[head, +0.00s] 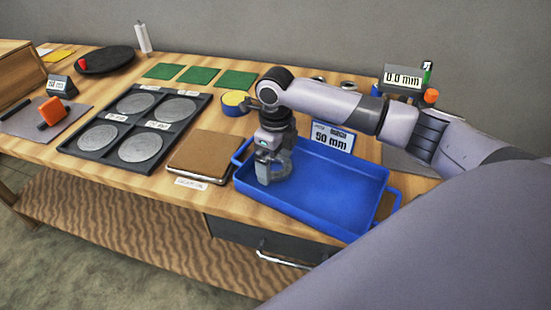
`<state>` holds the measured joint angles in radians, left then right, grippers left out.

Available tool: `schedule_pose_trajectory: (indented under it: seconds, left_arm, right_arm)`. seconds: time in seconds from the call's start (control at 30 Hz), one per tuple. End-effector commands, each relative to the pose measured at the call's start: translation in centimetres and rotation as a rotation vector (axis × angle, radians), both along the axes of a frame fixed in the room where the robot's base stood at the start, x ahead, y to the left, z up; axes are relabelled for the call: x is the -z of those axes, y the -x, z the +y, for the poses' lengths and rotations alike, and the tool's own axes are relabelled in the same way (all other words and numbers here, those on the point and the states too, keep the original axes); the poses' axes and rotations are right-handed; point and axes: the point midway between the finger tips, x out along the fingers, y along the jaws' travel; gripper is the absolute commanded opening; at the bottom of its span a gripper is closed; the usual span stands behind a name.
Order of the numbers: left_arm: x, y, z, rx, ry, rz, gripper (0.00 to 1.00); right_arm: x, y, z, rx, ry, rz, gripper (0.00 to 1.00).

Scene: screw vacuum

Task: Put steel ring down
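My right gripper (268,172) points down inside the left end of the blue tray (335,190). A grey, curved piece that looks like the steel ring (283,169) is at its fingertips, partly hidden by the fingers. The gripper appears shut on the ring's wall. The ring is low in the tray, close to its left wall; I cannot tell whether it touches the tray floor. A sign reading 50 mm (332,137) stands behind the tray. My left gripper is not in view.
A brown pad (203,154) lies just left of the tray. A dark board with several round grey discs (141,142) is further left. Green mats (200,75) and a yellow-topped round container (234,99) are behind. A 0.0 mm display (403,78) stands at back right. The tray's right half is empty.

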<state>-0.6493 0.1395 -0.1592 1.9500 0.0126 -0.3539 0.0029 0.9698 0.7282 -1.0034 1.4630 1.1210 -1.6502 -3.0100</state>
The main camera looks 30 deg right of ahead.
Motion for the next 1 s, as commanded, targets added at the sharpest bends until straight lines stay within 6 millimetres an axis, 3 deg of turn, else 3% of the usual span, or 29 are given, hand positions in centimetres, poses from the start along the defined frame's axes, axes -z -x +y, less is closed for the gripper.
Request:
schedule_pose_trajectory:
  seconds: [0.17,0.27,0.7,1.0]
  left_arm:
    - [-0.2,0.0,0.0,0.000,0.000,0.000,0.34]
    - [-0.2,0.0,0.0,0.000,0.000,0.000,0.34]
    - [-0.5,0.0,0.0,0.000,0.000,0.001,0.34]
    - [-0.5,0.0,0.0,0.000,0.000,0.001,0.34]
  right_arm:
    - [-0.6,0.0,0.0,0.000,0.000,-0.001,1.00]
    - [-1.9,-0.1,0.0,0.000,0.000,-0.004,1.00]
    - [-10.6,-0.1,0.0,-0.001,-0.001,-0.002,1.00]
    - [-12.3,0.0,0.0,-0.001,0.000,0.001,1.00]
